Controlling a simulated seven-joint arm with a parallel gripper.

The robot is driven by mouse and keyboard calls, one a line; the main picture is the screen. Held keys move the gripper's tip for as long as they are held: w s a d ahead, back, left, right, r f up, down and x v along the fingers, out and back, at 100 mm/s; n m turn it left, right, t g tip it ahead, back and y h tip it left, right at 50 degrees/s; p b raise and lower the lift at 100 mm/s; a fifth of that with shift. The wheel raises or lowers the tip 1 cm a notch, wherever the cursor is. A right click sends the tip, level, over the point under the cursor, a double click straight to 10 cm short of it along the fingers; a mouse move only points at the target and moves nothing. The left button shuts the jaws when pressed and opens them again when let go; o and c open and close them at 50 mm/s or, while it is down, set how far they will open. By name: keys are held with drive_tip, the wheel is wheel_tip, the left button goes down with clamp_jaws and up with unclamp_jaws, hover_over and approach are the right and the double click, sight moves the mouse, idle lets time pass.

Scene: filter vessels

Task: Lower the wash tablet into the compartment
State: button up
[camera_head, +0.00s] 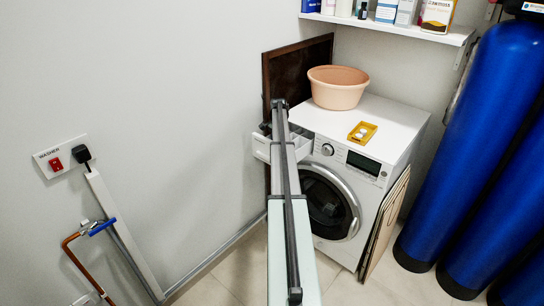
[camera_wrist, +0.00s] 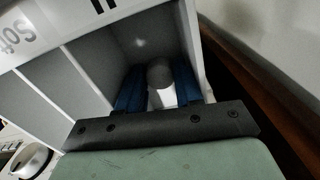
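The wash tablet (camera_wrist: 161,88), a small cylinder, grey on top and white on its lit side, sits between the blue fingertips of my gripper (camera_wrist: 160,92) in the wrist view. The fingers appear to press on both its sides. The fingers and tablet reach into the right-hand compartment (camera_wrist: 128,44) of the open drawer, between its grey walls. The compartment floor under the tablet is hidden, so contact there cannot be told. In the head view the drawer (camera_head: 262,148) sticks out of the washer (camera_head: 375,180), and my arm hides the gripper and tablet.
Other drawer compartments (camera_wrist: 75,72) lie to the left, with "Soft" lettering on the drawer. A yellow tray (camera_head: 371,129) with white tablets and a peach basin (camera_head: 338,92) stand on the washer. A dark brown panel (camera_head: 290,75) stands close behind the drawer.

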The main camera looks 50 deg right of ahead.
drive_tip(key=shift+o, duration=0.6)
wheel_tip(320, 180, up, 14)
drive_tip(key=shift+s, duration=0.1)
